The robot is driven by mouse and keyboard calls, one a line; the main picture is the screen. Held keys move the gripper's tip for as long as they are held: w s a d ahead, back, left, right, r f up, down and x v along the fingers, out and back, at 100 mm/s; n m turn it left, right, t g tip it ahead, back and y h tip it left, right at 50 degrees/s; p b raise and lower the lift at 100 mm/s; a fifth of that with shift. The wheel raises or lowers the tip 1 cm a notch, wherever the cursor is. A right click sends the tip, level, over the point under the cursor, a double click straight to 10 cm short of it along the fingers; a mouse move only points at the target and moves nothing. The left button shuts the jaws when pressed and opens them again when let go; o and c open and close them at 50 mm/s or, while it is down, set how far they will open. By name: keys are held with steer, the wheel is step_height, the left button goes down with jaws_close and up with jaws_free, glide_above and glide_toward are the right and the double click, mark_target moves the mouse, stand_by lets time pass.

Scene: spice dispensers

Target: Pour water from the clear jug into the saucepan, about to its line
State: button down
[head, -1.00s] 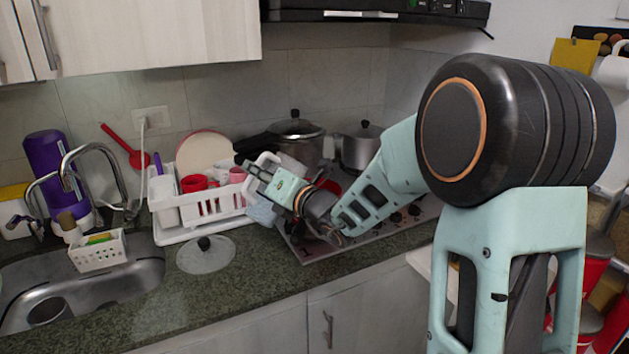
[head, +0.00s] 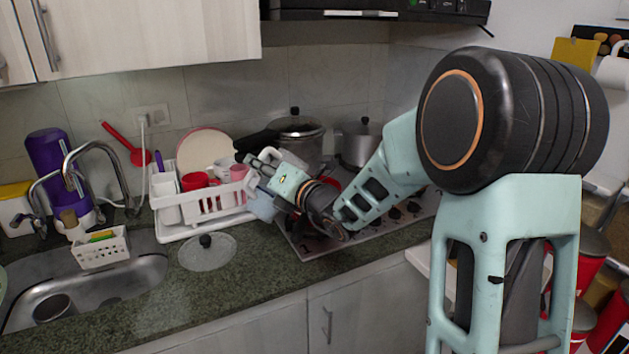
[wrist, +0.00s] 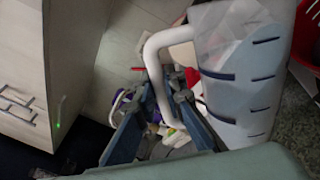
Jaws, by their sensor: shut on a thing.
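The clear jug (wrist: 238,75) fills the upper right of the wrist view, pale and translucent with dark measuring marks. Its white handle (wrist: 155,62) runs between my gripper's fingers (wrist: 172,110), which are shut on it. In the head view the jug (head: 262,204) is a bluish shape below my gripper (head: 266,162), beside the dish rack and partly hidden by it. The jug's tilt and water level cannot be told. No open saucepan with a line can be made out; my arm covers much of the hob (head: 300,240).
The white dish rack (head: 215,205) with red cups and a plate stands close left of the jug. A pressure cooker (head: 300,150) and a lidded steel pot (head: 357,148) stand behind my arm. A glass lid (head: 207,254) lies on the counter, right of the sink (head: 130,275).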

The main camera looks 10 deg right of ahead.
mark_target(262, 152)
steer(key=shift+w+d+r+m+p, duration=0.2)
steer(key=shift+r+m+p, duration=0.25)
steer(key=shift+p, duration=0.4)
steer(key=shift+w+d+r+m+p, duration=0.1)
steer(key=shift+d+r+m+p, duration=0.2)
steer(key=shift+r+p, duration=0.45)
steer(key=shift+w+d+r+m+p, duration=0.15)
steer(key=shift+r+m+p, duration=0.2)
steer(key=shift+p, duration=0.6)
stand_by(2.1)
